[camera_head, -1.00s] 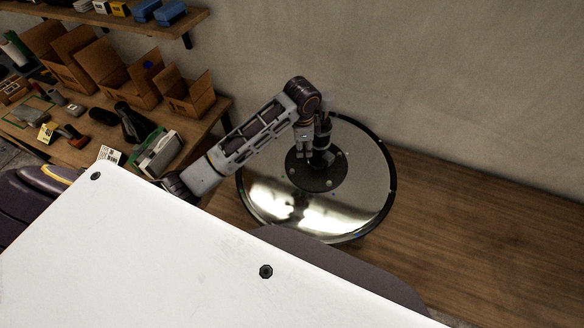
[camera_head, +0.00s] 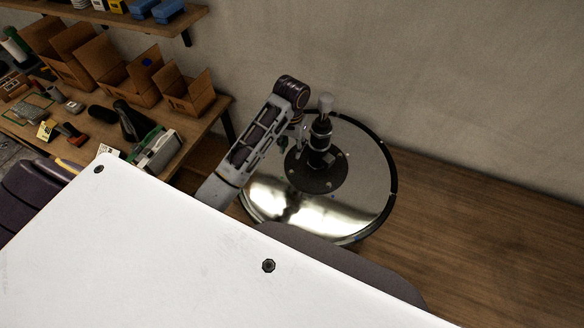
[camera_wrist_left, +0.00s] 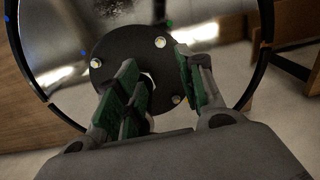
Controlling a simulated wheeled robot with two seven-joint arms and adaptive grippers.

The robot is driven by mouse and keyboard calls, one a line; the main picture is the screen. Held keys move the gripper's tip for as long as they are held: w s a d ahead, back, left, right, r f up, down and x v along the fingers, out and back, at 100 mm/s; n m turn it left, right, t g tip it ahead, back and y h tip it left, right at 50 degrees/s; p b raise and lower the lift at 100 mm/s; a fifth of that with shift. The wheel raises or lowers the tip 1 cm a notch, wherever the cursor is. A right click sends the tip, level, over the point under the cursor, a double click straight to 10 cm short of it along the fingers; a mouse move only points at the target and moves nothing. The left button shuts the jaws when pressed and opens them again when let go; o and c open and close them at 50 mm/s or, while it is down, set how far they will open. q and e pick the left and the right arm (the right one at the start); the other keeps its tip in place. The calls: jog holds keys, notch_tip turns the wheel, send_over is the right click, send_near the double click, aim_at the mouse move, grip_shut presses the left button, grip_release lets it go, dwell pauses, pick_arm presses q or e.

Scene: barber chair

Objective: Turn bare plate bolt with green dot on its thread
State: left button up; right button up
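The chair's round base (camera_head: 345,215) is a shiny disc on the floor. A black plate (camera_head: 315,182) sits at its middle under an upright dark post (camera_head: 320,135). In the left wrist view, the black plate (camera_wrist_left: 118,47) carries several pale bolts, among them one at the upper right (camera_wrist_left: 160,42) and one at the left (camera_wrist_left: 96,62). A green dot (camera_wrist_left: 168,23) shows just beyond the upper-right bolt. No thread is visible. My left gripper (camera_head: 287,143) is beside the post; its green-padded fingers (camera_wrist_left: 160,82) are apart, over the plate. My right gripper is not in view.
A workbench (camera_head: 185,145) with boxes and tools stands left, below a shelf (camera_head: 150,22). The wall is behind; the wooden floor (camera_head: 470,210) at right is clear.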

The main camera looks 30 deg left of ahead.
pick_arm(q)
jog(key=shift+a, duration=0.1)
jog(key=shift+f, duration=0.1)
dwell(0.3)
send_near(291, 172)
notch_tip(291, 172, down, 8)
jog(key=shift+w+f, duration=0.1)
dwell(0.8)
grip_shut()
